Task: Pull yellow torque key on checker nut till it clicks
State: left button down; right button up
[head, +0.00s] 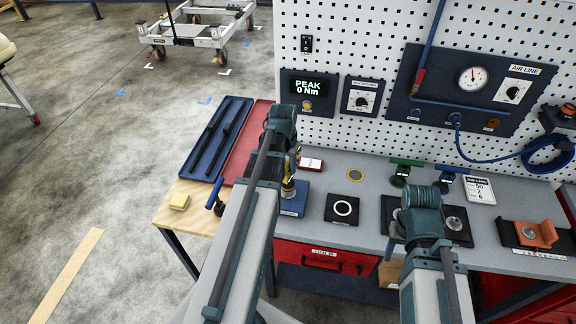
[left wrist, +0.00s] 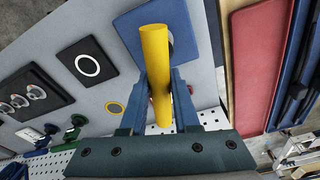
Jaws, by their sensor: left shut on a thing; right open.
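The yellow torque key shows as a yellow cylinder (left wrist: 155,65) between the fingers of my left gripper (left wrist: 160,100) in the left wrist view. The gripper is shut on it. In the head view, my left gripper (head: 291,165) is over the blue checker pad (head: 293,209), with part of the yellow key (head: 288,190) showing below it. A round metal part on the pad is mostly hidden behind the key, so I cannot tell how the key sits on the nut. The checker display (head: 307,86) reads PEAK 0 Nm. My right gripper (head: 393,238) is open and mostly hidden by its arm.
A black pad with a white ring (head: 342,209) lies right of the checker. Green (head: 403,168) and blue (head: 444,174) fittings stand farther right. Blue (head: 208,145) and red (head: 245,150) trays lie left. A pegboard (head: 340,30) stands behind; the floor left is mostly clear.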

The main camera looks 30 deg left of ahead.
pick_arm(q)
jog(key=n, duration=0.6)
jog(key=shift+n+y, duration=0.4)
jog(key=shift+f+b, duration=1.45)
dwell(1.0)
jog(key=m, duration=0.5)
jog(key=shift+h, duration=0.3)
